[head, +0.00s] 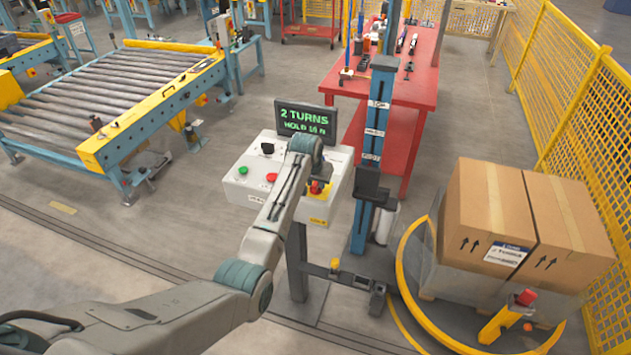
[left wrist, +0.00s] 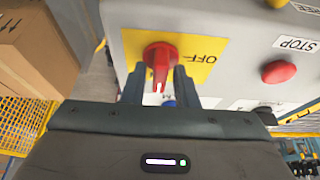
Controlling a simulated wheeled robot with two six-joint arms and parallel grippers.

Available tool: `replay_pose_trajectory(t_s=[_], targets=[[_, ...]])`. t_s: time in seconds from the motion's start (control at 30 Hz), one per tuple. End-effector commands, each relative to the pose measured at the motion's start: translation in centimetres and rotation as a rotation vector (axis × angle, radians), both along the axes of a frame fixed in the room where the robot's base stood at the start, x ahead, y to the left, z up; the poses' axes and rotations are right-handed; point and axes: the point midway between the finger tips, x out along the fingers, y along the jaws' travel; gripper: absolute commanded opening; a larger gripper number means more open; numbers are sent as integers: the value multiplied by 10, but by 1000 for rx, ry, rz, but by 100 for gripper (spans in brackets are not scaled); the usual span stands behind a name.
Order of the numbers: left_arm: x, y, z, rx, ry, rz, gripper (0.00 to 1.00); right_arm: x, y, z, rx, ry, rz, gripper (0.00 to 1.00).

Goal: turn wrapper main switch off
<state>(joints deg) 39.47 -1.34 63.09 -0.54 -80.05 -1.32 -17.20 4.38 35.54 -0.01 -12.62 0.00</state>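The wrapper main switch is a red rotary handle (left wrist: 160,62) on a yellow plate (left wrist: 201,52) marked OFF, which reads upside down in the left wrist view. The handle points down toward my gripper there, not at the OFF word to its right. In the head view the red switch (head: 316,187) is partly hidden by my wrist. My left gripper (left wrist: 158,88) is open, one dark finger on each side of the handle's lower end, with gaps visible on both sides. My right gripper is not in view.
The control box (head: 247,178) carries a green button (head: 243,170), a red button (head: 271,177), which is the STOP button (left wrist: 279,72), and a display (head: 306,119) reading 2 TURNS. A blue mast (head: 376,150) stands close right. Cartons (head: 483,215) sit inside a yellow ring (head: 402,262).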

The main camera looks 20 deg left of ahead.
Motion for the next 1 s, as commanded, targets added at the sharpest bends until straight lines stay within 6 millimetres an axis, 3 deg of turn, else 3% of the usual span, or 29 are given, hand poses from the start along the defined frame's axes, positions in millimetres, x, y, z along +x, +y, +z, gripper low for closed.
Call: replay_pose_trajectory(t_s=[0.03, 0.1, 0.13, 0.57, 1.0], targets=[[0, 0, 0, 0, 0, 0, 16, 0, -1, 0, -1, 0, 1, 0], [0, 0, 0, 0, 0, 0, 2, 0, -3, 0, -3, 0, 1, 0], [0, 0, 0, 0, 0, 0, 0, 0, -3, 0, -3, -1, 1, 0], [0, -1, 0, 0, 1, 67, 0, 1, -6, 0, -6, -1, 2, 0], [1, -4, 1, 0, 1, 420, 0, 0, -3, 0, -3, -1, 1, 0]])
